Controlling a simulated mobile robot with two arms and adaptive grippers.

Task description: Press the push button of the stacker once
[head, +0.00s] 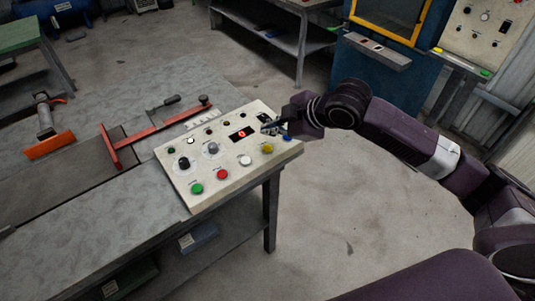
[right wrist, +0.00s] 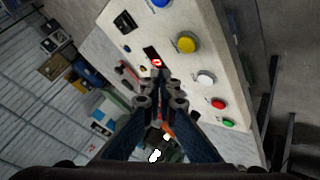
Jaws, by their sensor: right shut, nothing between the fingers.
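A cream control panel (head: 205,160) stands at the right end of a grey table. Its front row has green (head: 197,188), red (head: 222,174), white (head: 245,160), yellow (head: 267,149) and blue (head: 287,137) push buttons. Behind them are dark and grey knobs and a display (head: 243,133) with a red digit. The labels are too small to read, so I cannot tell which button is the stacker's. My right gripper (head: 270,127) is shut and empty over the panel's far right part. In the right wrist view its fingertips (right wrist: 160,94) point toward the panel. My left gripper is out of view.
A red metal bar frame (head: 115,148) lies on the table left of the panel. A blue machine (head: 375,85) with a yellow-framed window and another control panel (head: 485,30) stand at the back right. The floor (head: 345,200) right of the table is clear.

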